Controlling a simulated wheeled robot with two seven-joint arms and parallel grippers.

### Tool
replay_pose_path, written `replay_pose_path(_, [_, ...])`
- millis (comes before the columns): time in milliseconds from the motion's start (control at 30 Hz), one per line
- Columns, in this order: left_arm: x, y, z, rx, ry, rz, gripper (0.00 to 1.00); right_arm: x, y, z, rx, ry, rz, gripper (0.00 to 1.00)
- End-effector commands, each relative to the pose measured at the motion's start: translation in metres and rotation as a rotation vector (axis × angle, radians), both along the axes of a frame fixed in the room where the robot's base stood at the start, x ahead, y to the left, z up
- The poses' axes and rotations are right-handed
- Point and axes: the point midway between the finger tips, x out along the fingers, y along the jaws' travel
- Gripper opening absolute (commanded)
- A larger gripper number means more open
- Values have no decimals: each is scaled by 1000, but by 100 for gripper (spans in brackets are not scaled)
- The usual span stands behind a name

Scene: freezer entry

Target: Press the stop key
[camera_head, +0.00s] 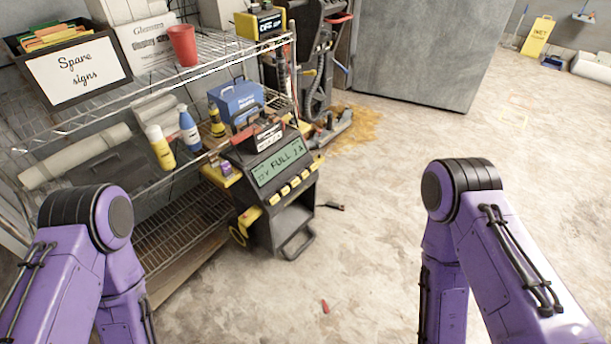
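A black and yellow battery charger (262,200) stands on the floor by the wire shelf. Its green display (277,166) reads "FULL" among other characters. A row of several yellow keys (291,186) runs below the display; their labels are too small to read, so I cannot tell which is the stop key. My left arm shows at the lower left and my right arm at the lower right, both well apart from the charger. Neither gripper shows in the head view.
A wire shelf (205,70) at left holds a spare signs box (82,82), a red cup (183,45), bottles (190,130) and a blue box (236,97). A floor machine (318,70) stands behind. A small red item (325,306) lies on open floor.

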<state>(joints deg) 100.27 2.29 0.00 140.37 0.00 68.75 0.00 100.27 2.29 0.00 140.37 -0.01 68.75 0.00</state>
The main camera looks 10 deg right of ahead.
Motion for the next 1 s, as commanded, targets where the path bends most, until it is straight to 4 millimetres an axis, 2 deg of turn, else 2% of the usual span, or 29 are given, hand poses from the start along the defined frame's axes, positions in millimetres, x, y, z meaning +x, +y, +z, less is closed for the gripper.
replay_pose_path(167, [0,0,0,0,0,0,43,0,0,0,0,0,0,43])
replay_pose_path(200, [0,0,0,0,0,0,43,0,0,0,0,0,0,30])
replay_pose_path(300, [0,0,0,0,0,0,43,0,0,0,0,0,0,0])
replay_pose_path(1000, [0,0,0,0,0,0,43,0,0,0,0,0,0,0])
